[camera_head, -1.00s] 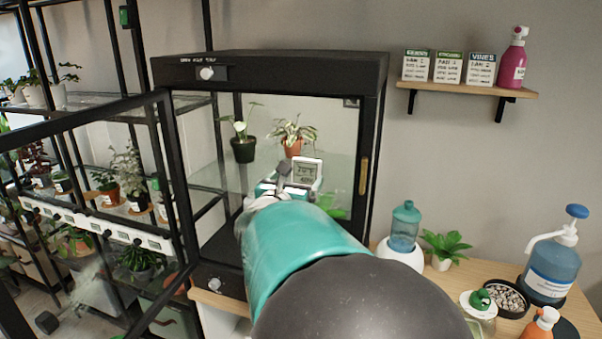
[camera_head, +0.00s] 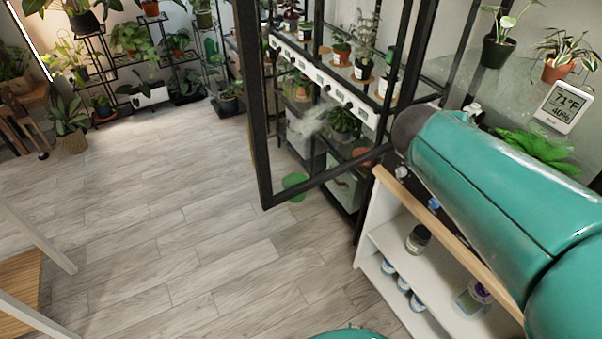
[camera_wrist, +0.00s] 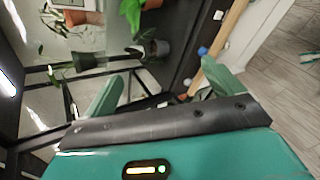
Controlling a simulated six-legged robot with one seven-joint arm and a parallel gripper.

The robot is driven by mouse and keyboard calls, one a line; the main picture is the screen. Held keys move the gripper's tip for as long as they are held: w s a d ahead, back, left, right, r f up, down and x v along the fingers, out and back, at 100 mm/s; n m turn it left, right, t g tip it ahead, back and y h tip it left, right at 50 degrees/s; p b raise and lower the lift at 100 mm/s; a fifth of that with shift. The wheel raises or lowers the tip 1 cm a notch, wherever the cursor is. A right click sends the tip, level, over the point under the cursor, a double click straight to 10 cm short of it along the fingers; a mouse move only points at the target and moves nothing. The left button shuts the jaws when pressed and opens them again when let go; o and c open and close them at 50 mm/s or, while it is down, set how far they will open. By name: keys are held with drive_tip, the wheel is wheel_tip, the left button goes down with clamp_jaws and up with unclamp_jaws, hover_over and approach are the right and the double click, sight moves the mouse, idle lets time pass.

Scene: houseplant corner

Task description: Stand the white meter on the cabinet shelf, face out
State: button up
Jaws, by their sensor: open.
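The white meter (camera_head: 562,107) is inside the glass cabinet at the right of the head view. It appears to stand on the glass shelf (camera_head: 455,72), in front of two potted plants. Its display faces out, reading 71°F and 40%. It leans in the picture along with the tilted view. My gripper (camera_wrist: 163,88) is open in the wrist view, with nothing between its fingers. In the head view my teal arm hides the gripper, and the meter stands clear of the arm. I cannot make out the meter in the wrist view.
The cabinet's black-framed door (camera_head: 262,110) stands open at the left of my arm. A dark-potted plant (camera_head: 497,50) and a terracotta-potted plant (camera_head: 556,68) are behind the meter. A leafy green plant (camera_head: 540,147) is below it. The wooden floor (camera_head: 150,230) at left is clear.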

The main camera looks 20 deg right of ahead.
drive_tip(key=a+f+m+t+y, duration=0.1)
drive_tip(key=a+y, duration=0.4)
drive_tip(key=a, duration=0.9)
drive_tip(key=a+f+m+t+y, duration=0.1)
drive_tip(key=a+f+m+y, duration=0.2)
drive_tip(key=a, duration=1.2)
drive_tip(key=m+y, duration=0.2)
drive_tip(key=m, duration=0.1)
drive_tip(key=shift+s+m+t+y, duration=0.25)
drive_tip(key=shift+m+t+y, duration=0.05)
drive_tip(key=shift+t, duration=0.1)
drive_tip(key=shift+f, duration=0.1)
